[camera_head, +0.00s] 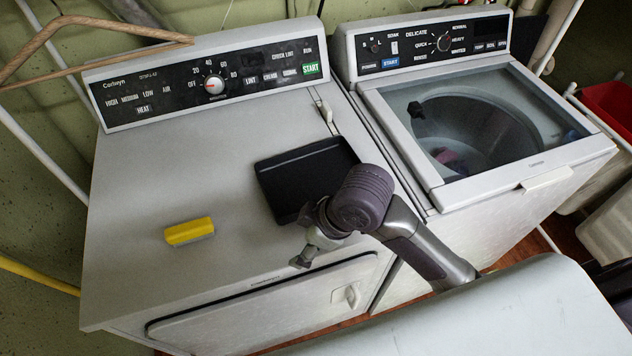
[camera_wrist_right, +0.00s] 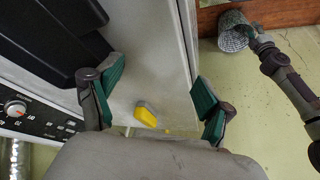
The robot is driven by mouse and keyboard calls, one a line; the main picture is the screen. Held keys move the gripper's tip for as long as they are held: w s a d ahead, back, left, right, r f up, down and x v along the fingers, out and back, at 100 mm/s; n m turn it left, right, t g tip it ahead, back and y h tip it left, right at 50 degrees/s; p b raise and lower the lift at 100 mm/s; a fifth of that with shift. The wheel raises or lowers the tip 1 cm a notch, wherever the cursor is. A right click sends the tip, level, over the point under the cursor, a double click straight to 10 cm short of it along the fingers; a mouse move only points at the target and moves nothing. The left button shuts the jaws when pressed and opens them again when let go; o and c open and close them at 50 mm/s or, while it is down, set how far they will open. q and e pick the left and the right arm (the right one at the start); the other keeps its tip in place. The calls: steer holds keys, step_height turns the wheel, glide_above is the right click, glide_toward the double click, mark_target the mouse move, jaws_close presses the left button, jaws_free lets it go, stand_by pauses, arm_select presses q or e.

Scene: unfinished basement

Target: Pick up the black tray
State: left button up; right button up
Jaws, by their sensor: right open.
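The black tray (camera_head: 300,172) lies on top of the dryer, toward its right side. My right wrist covers its lower right corner in the head view. In the right wrist view the tray (camera_wrist_right: 45,35) fills the upper left. My right gripper (camera_head: 306,238) is over the dryer top by the tray's near edge. In the wrist view its green-padded fingers (camera_wrist_right: 158,82) are wide apart with nothing held; the left finger is close to the tray's edge. Another arm, likely my left, shows at the right of that view; its gripper (camera_wrist_right: 258,42) is small and unclear.
A yellow sponge-like block (camera_head: 190,232) lies on the dryer top (camera_head: 130,240), left of the tray. The washer (camera_head: 590,150) with a glass lid stands at the right. A wooden hanger (camera_head: 90,22) juts in at the upper left. The dryer's front left top is clear.

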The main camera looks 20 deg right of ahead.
steer(key=w+d+r+n+g+h, duration=0.35)
steer(key=w+d+r+n, duration=0.25)
steer(key=d+r+n, duration=0.3)
steer(key=shift+m+t+h, duration=0.35)
steer(key=shift+m+h, duration=0.1)
steer(key=shift+m, duration=0.25)
steer(key=f, duration=0.4)
steer(key=a+f+p, duration=0.1)
steer(key=f, duration=0.2)
steer(key=shift+w, duration=0.25)
steer(key=f+p, duration=0.1)
steer(key=f, duration=0.4)
steer(key=shift+w+d+p, duration=0.2)
steer(key=shift+p, duration=0.15)
steer(key=shift+f, duration=0.25)
steer(key=c, duration=1.2)
arm_select(q)
steer(key=r, duration=0.2)
steer(key=shift+s+r, duration=0.3)
steer(key=shift+s, duration=0.1)
arm_select(e)
steer(key=shift+c, duration=0.5)
steer(key=shift+r, duration=0.15)
